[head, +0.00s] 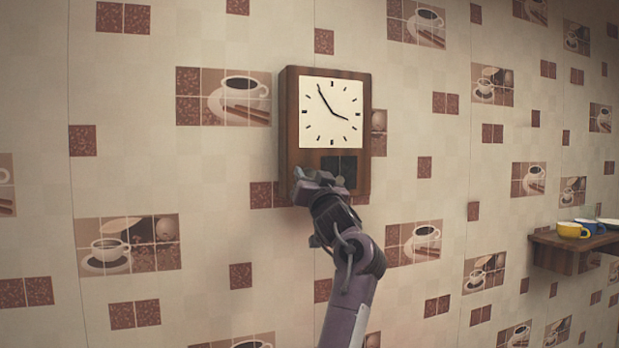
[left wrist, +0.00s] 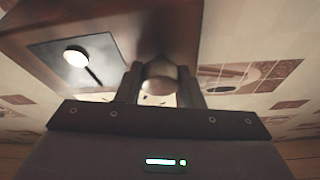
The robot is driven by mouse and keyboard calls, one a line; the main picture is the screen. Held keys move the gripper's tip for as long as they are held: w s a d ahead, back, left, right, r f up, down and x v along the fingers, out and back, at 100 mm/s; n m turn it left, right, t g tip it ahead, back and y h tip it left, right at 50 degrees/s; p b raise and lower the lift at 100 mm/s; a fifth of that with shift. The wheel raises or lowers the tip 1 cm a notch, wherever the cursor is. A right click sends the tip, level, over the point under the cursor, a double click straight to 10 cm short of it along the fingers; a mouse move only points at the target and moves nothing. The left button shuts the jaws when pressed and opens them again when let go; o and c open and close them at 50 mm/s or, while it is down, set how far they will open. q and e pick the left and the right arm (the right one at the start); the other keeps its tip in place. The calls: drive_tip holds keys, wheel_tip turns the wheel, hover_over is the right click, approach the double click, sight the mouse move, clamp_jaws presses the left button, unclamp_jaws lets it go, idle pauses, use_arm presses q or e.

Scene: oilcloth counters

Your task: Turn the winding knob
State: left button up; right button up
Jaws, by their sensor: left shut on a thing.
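The wooden wall clock (head: 285,110) has a white square face (head: 320,125) with black hands and a dark pendulum window (head: 347,165) in its lower part. The clock's front also shows in the left wrist view (left wrist: 125,40). There the winding knob (left wrist: 161,70), a rounded brownish piece, sits between the two dark fingers of my left gripper. My left gripper (head: 302,182) is at the clock's lower left and is shut on the knob. In the head view the gripper hides the knob. My right gripper is in neither view.
A wooden shelf (head: 570,242) at the right holds a yellow cup (head: 571,230), a blue cup (head: 592,227) and a pale dish. The wall has coffee-cup tiles. The wall around the clock is otherwise bare. A round pale pendulum bob (left wrist: 76,55) shows in the window.

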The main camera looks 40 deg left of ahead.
use_arm(q)
drive_tip(key=m+t+h+p, duration=0.1)
drive_tip(key=m, duration=0.1)
drive_tip(key=m+h+p, duration=0.1)
drive_tip(key=m, duration=0.2)
drive_tip(key=m+t+p, duration=0.1)
drive_tip(key=m+p, duration=0.1)
drive_tip(key=m, duration=0.1)
drive_tip(key=shift+a+r+t+h, duration=0.1)
drive_tip(key=shift+r+t+h, duration=0.2)
drive_tip(key=shift+h, duration=0.1)
drive_tip(key=m+h+p, duration=0.1)
drive_tip(key=m+p, duration=0.1)
drive_tip(key=m, duration=0.1)
drive_tip(key=m+h+p, duration=0.1)
drive_tip(key=m+p, duration=0.2)
drive_tip(key=shift+m+h, duration=0.4)
drive_tip(key=m+h+p, duration=0.1)
drive_tip(key=m+p, duration=0.1)
drive_tip(key=m, duration=0.1)
drive_tip(key=shift+s+p, duration=0.1)
drive_tip(key=shift+p, duration=0.3)
drive_tip(key=shift+f+m+g+h+p, duration=0.2)
drive_tip(key=shift+m+g+h+p, duration=0.3)
drive_tip(key=shift+m+p, duration=0.75)
drive_tip(key=shift+m, duration=0.35)
drive_tip(key=shift+f, duration=0.1)
drive_tip(key=o, duration=1)
drive_tip(key=shift+c, duration=0.2)
drive_tip(key=shift+b, duration=0.3)
